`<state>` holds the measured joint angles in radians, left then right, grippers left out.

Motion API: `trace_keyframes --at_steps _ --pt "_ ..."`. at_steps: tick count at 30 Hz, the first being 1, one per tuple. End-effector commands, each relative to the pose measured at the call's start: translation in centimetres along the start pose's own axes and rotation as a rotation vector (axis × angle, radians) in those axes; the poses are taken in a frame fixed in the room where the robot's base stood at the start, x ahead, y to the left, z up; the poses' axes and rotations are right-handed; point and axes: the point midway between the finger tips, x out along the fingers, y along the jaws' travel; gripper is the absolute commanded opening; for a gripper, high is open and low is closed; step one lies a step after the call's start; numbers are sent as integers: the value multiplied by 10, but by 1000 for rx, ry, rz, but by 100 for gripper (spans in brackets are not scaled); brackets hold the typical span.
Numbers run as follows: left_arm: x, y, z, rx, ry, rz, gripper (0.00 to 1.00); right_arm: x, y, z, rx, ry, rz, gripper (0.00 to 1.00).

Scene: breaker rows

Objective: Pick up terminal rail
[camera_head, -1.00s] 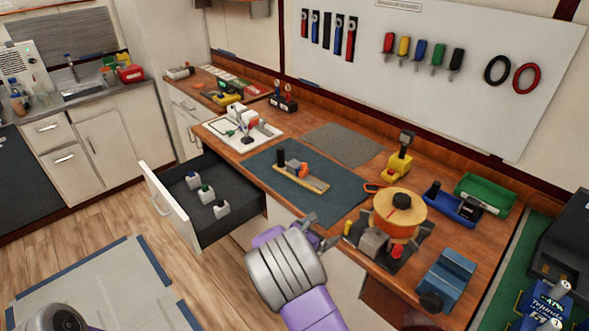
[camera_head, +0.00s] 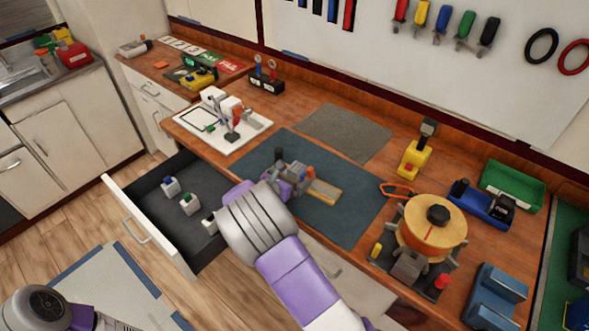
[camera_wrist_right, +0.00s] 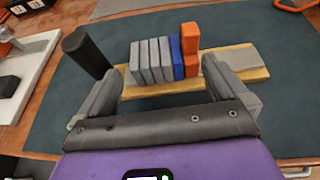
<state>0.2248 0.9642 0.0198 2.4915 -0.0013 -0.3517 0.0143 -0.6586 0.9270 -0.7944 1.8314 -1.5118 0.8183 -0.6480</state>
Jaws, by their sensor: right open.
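The terminal rail (camera_head: 325,191) lies on the dark teal mat, partly hidden by my right gripper in the head view. My right gripper (camera_head: 290,178) is open over the mat at the rail. In the wrist view its fingers (camera_wrist_right: 160,74) stand apart, on either side of the block row. Contact with the blocks cannot be told. My left gripper is not in view.
A black post (camera_wrist_right: 86,53) stands by the rail's left end. An open drawer (camera_head: 138,225) with several small white pieces is at left. A white board (camera_head: 221,141) with parts lies left of the mat (camera_head: 352,228). A round yellow-topped device (camera_head: 432,222) stands at right.

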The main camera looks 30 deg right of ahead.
Motion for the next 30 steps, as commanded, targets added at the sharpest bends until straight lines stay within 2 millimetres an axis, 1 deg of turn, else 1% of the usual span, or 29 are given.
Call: trace_keyframes --at_steps 1,3,8,15,18,23,24,26,30 --pt "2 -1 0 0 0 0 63 7 -1 -1 0 0 -3 100" --pt "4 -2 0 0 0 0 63 15 -1 -1 0 -1 -4 100" --pt "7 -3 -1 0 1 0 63 28 -2 0 0 -1 -2 100" --pt "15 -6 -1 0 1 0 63 63 -5 2 0 -1 -3 100" --pt "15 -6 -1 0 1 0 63 69 -5 2 -2 -1 -2 100" --pt "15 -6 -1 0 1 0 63 68 -4 3 -2 0 -1 100" --pt "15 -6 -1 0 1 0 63 68 -4 3 -2 0 -1 97" --pt "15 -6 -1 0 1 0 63 68 -4 3 -1 0 -1 88" --pt "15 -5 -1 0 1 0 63 68 -4 3 -1 0 -1 66"
